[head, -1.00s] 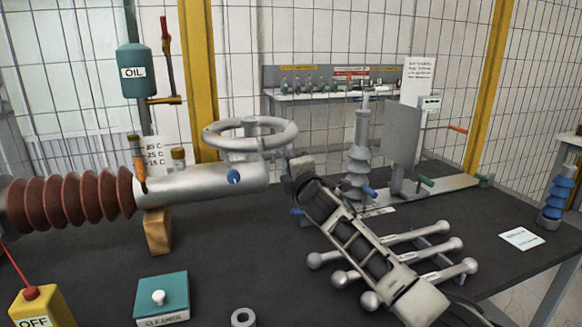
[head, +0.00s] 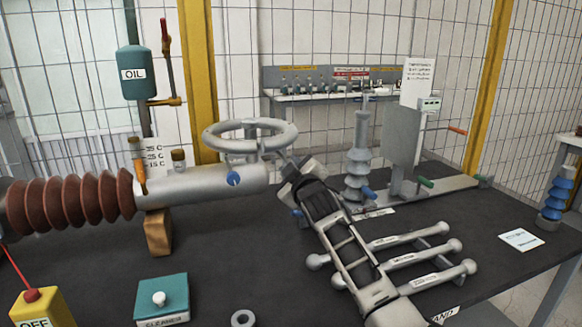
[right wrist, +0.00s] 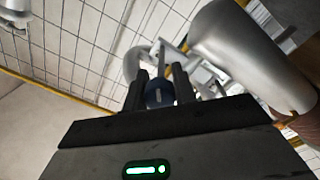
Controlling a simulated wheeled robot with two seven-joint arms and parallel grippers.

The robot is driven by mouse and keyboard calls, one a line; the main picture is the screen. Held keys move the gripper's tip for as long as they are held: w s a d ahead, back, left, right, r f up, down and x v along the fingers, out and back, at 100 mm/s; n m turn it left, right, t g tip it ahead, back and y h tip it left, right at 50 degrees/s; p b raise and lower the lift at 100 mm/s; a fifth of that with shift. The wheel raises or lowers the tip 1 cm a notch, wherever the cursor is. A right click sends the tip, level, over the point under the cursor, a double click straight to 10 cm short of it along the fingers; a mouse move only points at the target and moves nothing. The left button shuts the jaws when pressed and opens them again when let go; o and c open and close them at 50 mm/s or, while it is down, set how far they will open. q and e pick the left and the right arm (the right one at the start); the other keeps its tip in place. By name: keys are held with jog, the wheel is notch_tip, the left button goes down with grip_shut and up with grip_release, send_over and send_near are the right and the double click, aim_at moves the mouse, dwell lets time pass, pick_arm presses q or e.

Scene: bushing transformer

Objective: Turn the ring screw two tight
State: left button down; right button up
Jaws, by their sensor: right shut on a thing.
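My right gripper (head: 286,168) reaches in from the lower right to just beyond the right end of the silver cylinder (head: 205,185). In the right wrist view its two dark fingers (right wrist: 159,88) are shut on a dark blue screw knob (right wrist: 159,95). The knob's mount is largely hidden, and I cannot tell how tight it is. The cylinder is close by on the right in that view (right wrist: 250,55). Another blue screw (head: 233,177) sits on the cylinder's front side. A large grey ring (head: 250,136) stands above the cylinder. My left gripper is not in view.
A grey insulator (head: 360,160) stands right of my gripper. Several ball-ended rods (head: 420,258) lie beside my forearm. The table's (head: 230,265) front middle is mostly clear.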

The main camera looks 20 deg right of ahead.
jog(key=shift+m+p, duration=0.35)
jog(key=shift+m, duration=1.65)
jog(key=o, duration=1)
jog(key=s+b, duration=0.1)
jog(key=s, duration=1.5)
